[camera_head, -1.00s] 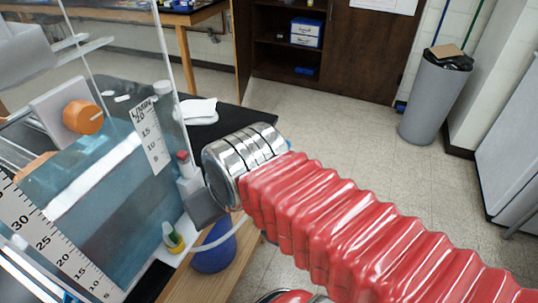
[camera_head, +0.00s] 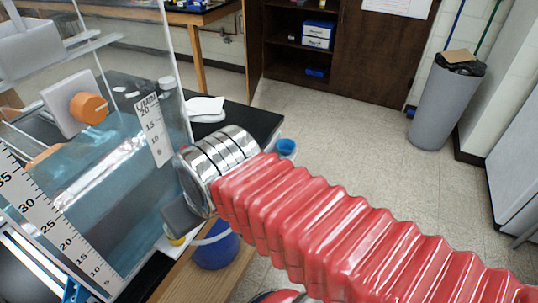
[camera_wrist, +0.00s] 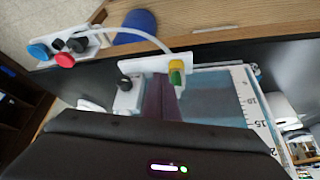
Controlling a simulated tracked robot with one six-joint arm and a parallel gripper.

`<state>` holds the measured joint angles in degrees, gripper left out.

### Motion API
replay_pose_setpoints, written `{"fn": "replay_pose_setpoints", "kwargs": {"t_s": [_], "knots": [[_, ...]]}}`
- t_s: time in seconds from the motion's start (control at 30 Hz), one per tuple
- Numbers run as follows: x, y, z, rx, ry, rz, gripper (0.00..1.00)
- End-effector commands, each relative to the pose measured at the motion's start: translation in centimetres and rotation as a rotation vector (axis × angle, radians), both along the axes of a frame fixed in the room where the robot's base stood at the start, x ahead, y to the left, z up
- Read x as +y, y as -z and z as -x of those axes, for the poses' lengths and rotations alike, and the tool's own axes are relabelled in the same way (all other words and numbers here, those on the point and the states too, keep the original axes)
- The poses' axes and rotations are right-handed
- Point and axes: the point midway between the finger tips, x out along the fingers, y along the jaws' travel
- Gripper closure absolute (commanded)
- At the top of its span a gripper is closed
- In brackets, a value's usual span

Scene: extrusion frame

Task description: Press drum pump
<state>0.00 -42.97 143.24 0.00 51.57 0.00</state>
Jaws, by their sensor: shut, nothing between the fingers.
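A blue drum (camera_head: 215,246) stands by the wooden bench edge below my arm, with a pale hose crossing it. It also shows at the top of the wrist view (camera_wrist: 135,27). I cannot make out a pump on it. In the wrist view, the hose runs from a white fitting with blue, black and red knobs (camera_wrist: 66,60) to a white plate. That plate carries a yellow-green knob (camera_wrist: 176,72) and a black knob (camera_wrist: 125,83). My gripper (camera_wrist: 160,100) is shut and empty, its narrow fingers close to the plate. In the head view its fingertips are hidden.
A clear tank with bluish contents and a ruler scale (camera_head: 40,215) stands left of my gripper. An orange knob (camera_head: 88,107) is on its far side. A grey bin (camera_head: 446,100) stands on open floor at the right.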

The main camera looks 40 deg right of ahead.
Motion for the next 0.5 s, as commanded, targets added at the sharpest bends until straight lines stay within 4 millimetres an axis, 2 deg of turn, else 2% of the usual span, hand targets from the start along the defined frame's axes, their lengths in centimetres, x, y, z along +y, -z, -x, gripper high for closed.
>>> {"fn": "replay_pose_setpoints", "kwargs": {"t_s": [0.33, 0.5], "knots": [[-0.2, -0.1, -0.2, 0.003, 0.008, -0.002, 1.0], [-1.5, -0.4, -1.2, 0.02, 0.05, -0.015, 1.0]]}}
